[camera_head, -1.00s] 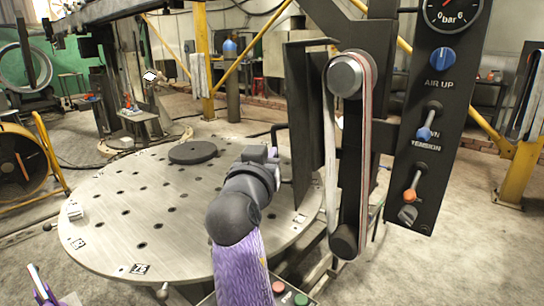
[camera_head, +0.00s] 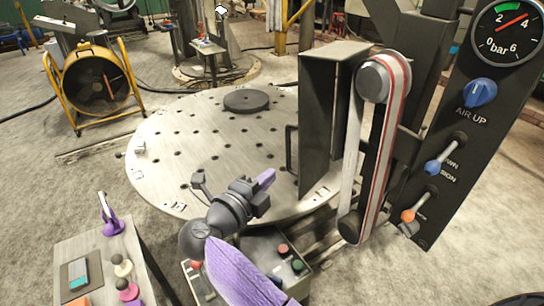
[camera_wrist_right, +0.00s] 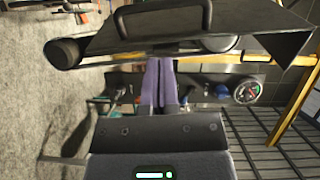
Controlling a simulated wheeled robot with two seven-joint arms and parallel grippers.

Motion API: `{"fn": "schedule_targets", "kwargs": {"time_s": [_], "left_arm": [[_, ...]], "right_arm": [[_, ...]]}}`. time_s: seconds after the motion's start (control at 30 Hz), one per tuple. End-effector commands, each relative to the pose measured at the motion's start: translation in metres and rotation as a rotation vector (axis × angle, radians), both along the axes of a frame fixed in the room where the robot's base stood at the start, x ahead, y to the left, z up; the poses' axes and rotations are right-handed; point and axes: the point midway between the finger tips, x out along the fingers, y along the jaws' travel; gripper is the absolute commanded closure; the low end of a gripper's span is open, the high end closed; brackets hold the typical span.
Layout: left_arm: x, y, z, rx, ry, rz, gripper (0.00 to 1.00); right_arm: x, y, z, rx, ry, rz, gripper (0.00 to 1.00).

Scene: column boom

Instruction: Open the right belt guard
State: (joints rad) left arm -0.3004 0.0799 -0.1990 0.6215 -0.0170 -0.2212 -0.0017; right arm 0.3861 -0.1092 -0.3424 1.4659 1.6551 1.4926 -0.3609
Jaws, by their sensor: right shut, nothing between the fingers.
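The belt guard (camera_head: 318,125) is a dark, shallow metal cover with a bar handle (camera_head: 290,150) on its left edge. It stands swung out to the left of the belt (camera_head: 394,120), which shows uncovered around its two pulleys. In the right wrist view the guard (camera_wrist_right: 240,22) spans the top with its handle (camera_wrist_right: 165,8). My right gripper (camera_head: 267,177) is shut and empty, below and left of the handle, apart from it. Its purple fingers (camera_wrist_right: 158,85) also show in the wrist view. My left gripper is out of view.
A control panel (camera_head: 470,110) with gauge, blue knob and levers stands right of the belt. A round perforated table (camera_head: 190,125) lies behind my right arm. A push-button box (camera_head: 275,262) sits near my forearm. A small cart (camera_head: 70,245) stands at lower left.

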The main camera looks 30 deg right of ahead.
Motion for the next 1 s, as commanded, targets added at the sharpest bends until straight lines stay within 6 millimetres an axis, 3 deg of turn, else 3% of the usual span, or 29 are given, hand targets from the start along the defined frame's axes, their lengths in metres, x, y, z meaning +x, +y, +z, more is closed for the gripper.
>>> {"fn": "schedule_targets", "kwargs": {"time_s": [0.2, 0.4, 1.0], "left_arm": [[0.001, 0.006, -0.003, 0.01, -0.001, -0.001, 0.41], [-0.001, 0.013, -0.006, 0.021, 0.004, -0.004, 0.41], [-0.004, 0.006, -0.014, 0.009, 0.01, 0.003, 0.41]], "right_arm": [[0.02, -0.042, -0.001, -0.006, -0.005, -0.002, 1.0], [0.034, -0.068, -0.002, -0.004, -0.005, 0.0, 1.0], [0.04, -0.075, -0.005, -0.002, -0.007, -0.016, 1.0]]}}
